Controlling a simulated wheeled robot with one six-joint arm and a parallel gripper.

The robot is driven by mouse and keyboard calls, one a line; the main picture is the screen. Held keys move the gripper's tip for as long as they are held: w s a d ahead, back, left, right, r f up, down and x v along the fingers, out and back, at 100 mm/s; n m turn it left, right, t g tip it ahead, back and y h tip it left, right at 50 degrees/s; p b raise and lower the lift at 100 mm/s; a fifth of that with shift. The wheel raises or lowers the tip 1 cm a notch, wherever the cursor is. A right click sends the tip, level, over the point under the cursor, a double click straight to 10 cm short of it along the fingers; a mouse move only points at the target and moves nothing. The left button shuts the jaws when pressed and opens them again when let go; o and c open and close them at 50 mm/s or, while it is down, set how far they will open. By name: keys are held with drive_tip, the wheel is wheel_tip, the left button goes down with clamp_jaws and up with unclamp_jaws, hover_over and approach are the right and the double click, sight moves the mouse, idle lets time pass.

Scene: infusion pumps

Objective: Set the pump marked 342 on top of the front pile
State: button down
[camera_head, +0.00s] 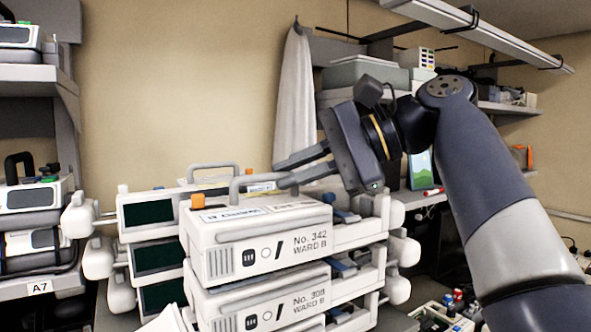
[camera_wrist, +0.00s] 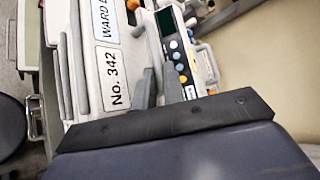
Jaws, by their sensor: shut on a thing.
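The white pump marked 342 (camera_head: 262,241) is uppermost in the front pile, level above another white pump (camera_head: 262,296) whose number I read only as 30-something. I see no clear gap between the two. My gripper (camera_head: 279,174) reaches in from the right, its fingers level at the grey carry handle (camera_head: 236,188) on pump 342, shut on it. In the wrist view, pump 342 (camera_wrist: 108,62) lies left of the fingers (camera_wrist: 160,88), its number label readable. The exact grip on the handle is partly hidden.
Behind and left stands another pile of pumps with dark screens (camera_head: 150,212), very close to the front pile. A shelf marked A7 (camera_head: 39,287) holds pumps at far left. Wall shelves with boxes (camera_head: 362,73) are behind my arm. Small items crowd the lower right.

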drive_tip(key=shift+f, duration=0.2)
idle(0.5)
drive_tip(key=c, duration=1.5)
unclamp_jaws()
drive_tip(key=shift+s, duration=0.1)
drive_tip(key=shift+c, duration=0.2)
drive_tip(key=shift+o, duration=0.7)
drive_tip(key=shift+f, duration=0.1)
drive_tip(key=p+v, duration=0.1)
drive_tip(key=v, duration=1)
drive_tip(key=shift+a, duration=0.1)
drive_tip(key=b+x, duration=0.1)
drive_tip(key=x, duration=0.9)
drive_tip(key=shift+a+f, duration=0.2)
drive_tip(key=shift+a, duration=0.15)
drive_tip(key=shift+r, duration=0.1)
drive_tip(key=shift+r, duration=0.1)
